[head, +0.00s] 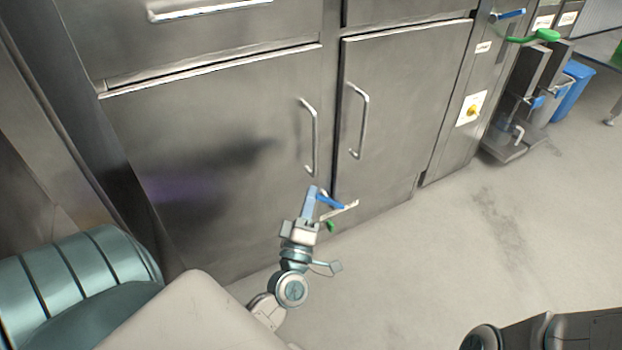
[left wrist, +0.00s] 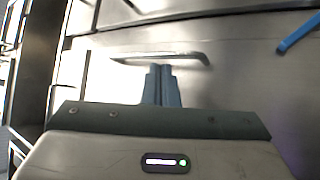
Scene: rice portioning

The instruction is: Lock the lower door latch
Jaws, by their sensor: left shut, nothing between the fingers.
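Two closed lower steel doors fill the front of the cabinet, the left one (head: 200,130) and the right one (head: 410,90). A blue latch lever (head: 331,202) sits low near the seam between them; it also shows at the upper right of the left wrist view (left wrist: 298,33). My left gripper (head: 313,190) is shut and empty, close to the lever in the head view. In the left wrist view its fingertips (left wrist: 160,68) lie just in front of a door handle (left wrist: 150,55), and the lever is off to their right. Contact cannot be told. My right gripper is out of view.
Vertical bar handles stand on the left door (head: 311,137) and right door (head: 359,120). A pale bar (head: 341,210) and a green piece (head: 330,226) show by the lever. A blue bin (head: 572,90) stands at the far right. Floor (head: 450,240) is clear in front.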

